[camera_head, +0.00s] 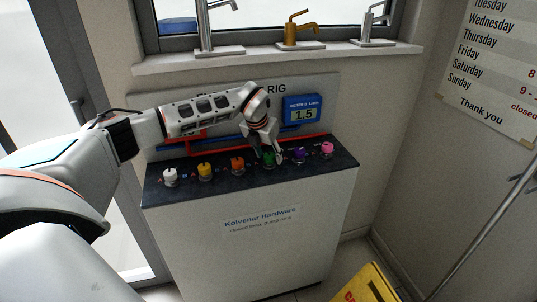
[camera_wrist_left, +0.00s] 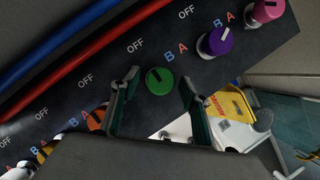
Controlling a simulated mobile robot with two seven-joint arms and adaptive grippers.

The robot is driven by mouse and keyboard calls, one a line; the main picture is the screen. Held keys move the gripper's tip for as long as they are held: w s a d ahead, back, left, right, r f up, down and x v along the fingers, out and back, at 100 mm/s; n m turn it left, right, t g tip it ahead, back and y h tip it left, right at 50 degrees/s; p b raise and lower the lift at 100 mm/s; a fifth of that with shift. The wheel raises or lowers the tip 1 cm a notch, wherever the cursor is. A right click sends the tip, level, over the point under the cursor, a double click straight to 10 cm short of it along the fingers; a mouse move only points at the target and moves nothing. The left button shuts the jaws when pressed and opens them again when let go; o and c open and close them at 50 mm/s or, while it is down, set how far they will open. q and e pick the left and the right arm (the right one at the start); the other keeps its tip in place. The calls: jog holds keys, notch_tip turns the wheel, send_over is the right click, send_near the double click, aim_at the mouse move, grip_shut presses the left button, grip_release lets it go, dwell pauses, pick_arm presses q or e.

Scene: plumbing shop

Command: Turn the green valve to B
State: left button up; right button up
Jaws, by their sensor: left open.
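The green valve (camera_head: 268,159) is a round knob on the dark top of the rig (camera_head: 215,172), in a row of coloured knobs. In the left wrist view the green valve (camera_wrist_left: 160,84) sits between the fingertips, with its dark mark pointing up-left, roughly toward an OFF label. A blue B label (camera_wrist_left: 170,57) is printed just above and right of it. My left gripper (camera_head: 267,153) is open, its fingers on either side of the green valve; contact cannot be told. The left gripper also shows in the wrist view (camera_wrist_left: 158,92). My right gripper is not in view.
The orange knob (camera_head: 237,163) is left of the green valve and the purple knob (camera_head: 299,155) is right, both close. Red and blue pipes run behind, below a blue meter (camera_head: 303,110) reading 1.5. A yellow sign (camera_head: 369,286) stands on the floor at right.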

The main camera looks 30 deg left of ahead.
pick_arm(q)
jog(key=c, duration=1.1)
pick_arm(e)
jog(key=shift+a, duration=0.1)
